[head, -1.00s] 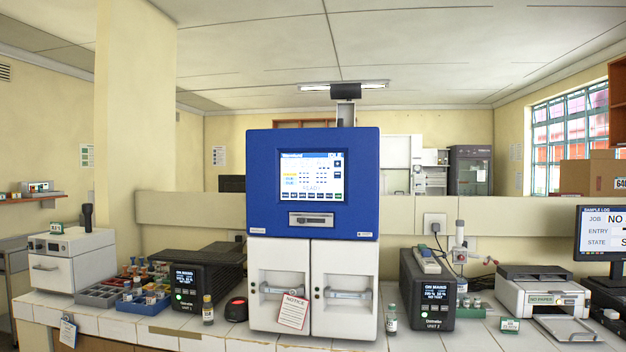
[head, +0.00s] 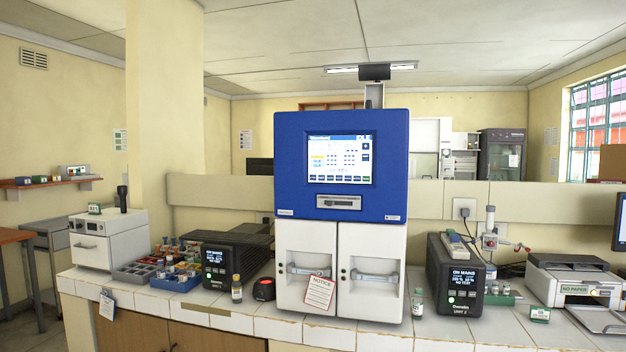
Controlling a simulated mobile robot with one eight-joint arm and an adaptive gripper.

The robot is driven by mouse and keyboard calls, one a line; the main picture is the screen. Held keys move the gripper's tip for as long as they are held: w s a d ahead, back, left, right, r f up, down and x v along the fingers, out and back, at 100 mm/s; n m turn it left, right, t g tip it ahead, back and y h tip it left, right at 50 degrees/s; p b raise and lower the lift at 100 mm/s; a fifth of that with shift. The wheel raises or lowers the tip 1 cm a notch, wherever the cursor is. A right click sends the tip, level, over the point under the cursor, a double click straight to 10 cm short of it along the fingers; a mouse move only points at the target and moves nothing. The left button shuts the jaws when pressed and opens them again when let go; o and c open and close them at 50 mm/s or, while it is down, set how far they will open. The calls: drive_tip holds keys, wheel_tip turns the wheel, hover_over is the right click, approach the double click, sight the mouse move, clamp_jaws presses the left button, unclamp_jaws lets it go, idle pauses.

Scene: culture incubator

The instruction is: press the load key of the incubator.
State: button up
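The incubator (head: 290,160) is a tall cabinet with a blue upper part and two white lower doors, standing on the white tiled bench. Its lit touch screen (head: 339,159) is on the blue front, with a row of small dark keys along the bottom and a few at the right edge. The key labels are too small to read, so I cannot tell which is the load key. A grey slot panel (head: 339,202) sits below the screen. A notice tag (head: 319,293) hangs from the left door handle. My gripper is not in view.
Black UPS-like units stand left (head: 228,265) and right (head: 461,280) of the incubator on the bench (head: 400,333). Small vials (head: 237,290) and a red-black device (head: 264,289) stand near its base. A printer (head: 573,284) is at right. The space before the screen looks clear.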

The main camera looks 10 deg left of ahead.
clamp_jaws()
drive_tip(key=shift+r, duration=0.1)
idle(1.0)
